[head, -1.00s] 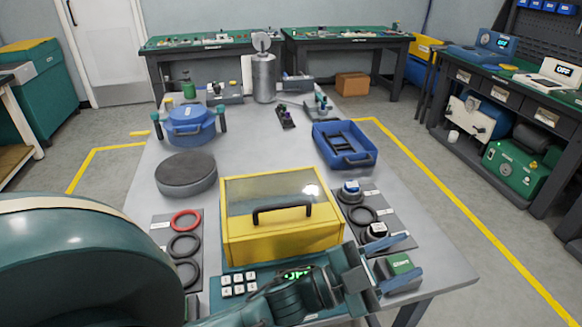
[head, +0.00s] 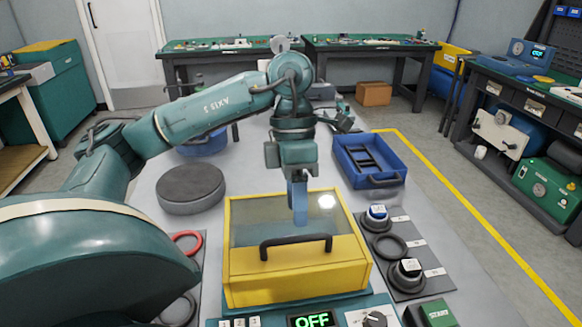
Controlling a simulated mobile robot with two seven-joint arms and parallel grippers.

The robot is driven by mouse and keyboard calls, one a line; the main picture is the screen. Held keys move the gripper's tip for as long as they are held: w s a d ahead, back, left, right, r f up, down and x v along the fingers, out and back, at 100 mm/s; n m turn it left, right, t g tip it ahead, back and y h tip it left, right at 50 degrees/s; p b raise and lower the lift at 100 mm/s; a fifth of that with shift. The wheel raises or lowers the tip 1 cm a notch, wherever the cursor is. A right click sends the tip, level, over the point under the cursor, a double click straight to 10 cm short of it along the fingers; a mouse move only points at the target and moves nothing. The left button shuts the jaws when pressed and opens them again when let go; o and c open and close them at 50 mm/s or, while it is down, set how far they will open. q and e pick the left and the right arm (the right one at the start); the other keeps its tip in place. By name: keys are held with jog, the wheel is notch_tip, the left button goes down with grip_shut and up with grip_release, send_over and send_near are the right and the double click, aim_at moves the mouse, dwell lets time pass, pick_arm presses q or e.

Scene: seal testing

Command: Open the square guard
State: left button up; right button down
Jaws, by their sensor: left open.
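The square guard (head: 246,278) is a yellow box with a clear top panel and a dark handle (head: 296,241) along its front edge. It sits shut on the table, above a panel with a green OFF display (head: 314,320). My left gripper (head: 299,212) points down over the clear top, just behind the handle. Its blue fingers are seen nearly edge-on, and it is open with nothing visible between them. I cannot tell whether the fingertips touch the guard. My right gripper is not in view.
A blue tray (head: 398,176) lies at the right rear. A dark round disc (head: 191,186) is at the left. My left arm hides part of the table's back, including most of a blue pot (head: 203,147).

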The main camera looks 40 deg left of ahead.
aim_at(298, 240)
pick_arm(q)
jog(key=shift+d+f+b, duration=0.1)
jog(key=shift+f+b, duration=0.35)
jog(key=shift+f, duration=0.3)
notch_tip(298, 240, down, 3)
jog(key=shift+r+b, duration=0.15)
jog(key=shift+b, duration=0.95)
notch_tip(298, 240, down, 3)
jog(key=shift+r+b, duration=0.15)
jog(key=shift+b, duration=0.85)
jog(key=shift+c, duration=0.3)
jog(key=shift+r, duration=0.1)
jog(key=c, duration=0.3)
grip_shut()
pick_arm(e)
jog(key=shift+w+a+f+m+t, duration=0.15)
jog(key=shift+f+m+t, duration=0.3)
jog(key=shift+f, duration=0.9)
